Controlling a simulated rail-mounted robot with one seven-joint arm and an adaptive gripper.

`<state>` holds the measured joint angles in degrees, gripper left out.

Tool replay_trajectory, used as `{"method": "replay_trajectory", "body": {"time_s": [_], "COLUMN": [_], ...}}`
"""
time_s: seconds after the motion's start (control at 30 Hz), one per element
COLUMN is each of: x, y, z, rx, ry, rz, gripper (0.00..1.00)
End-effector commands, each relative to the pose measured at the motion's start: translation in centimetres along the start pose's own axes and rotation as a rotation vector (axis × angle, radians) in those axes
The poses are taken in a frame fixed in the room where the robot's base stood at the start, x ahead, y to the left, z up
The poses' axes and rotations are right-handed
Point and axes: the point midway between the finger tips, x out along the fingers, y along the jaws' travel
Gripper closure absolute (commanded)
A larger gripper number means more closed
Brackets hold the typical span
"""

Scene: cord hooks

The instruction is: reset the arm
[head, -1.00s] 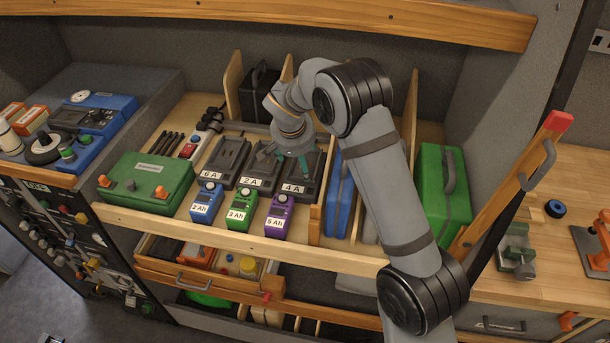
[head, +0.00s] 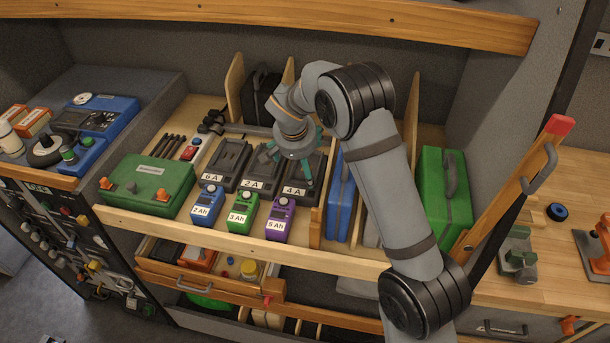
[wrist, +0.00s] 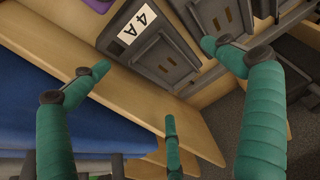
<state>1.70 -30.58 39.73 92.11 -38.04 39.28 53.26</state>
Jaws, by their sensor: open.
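My gripper (head: 292,163) has teal padded fingers and hangs over the right end of the charger row. In the wrist view its fingers (wrist: 160,85) are spread wide apart with nothing between them. The charger labelled 4 A (head: 303,180) is below the gripper and partly hidden by it; it also shows at the top of the wrist view (wrist: 150,45). The 2 A charger (head: 257,172) and the 6 A charger (head: 226,160) stand to its left. I cannot tell whether any finger touches a charger.
Blue (head: 207,206), green (head: 241,211) and purple (head: 280,217) batteries stand in front of the chargers. A green box (head: 148,184) is at left. Upright dividers, a blue case (head: 340,200) and a green case (head: 444,195) stand at right. A wooden shelf (head: 400,22) runs overhead.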

Motion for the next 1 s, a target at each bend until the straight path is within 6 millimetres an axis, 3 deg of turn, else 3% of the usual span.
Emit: {"method": "replay_trajectory", "body": {"time_s": [0.2, 0.4, 0.6, 1.0], "x": [-4.6, -7.8, -8.8, -8.8], "y": [-0.1, -0.1, 0.0, 0.0], "z": [-0.1, -0.1, 0.1, 0.1], "rx": [-0.001, 0.000, -0.001, 0.000], "ry": [0.002, 0.000, -0.001, -0.001], "rz": [-0.003, -0.001, 0.000, 0.001], "gripper": [0.00, 0.00, 0.00, 0.02]}}
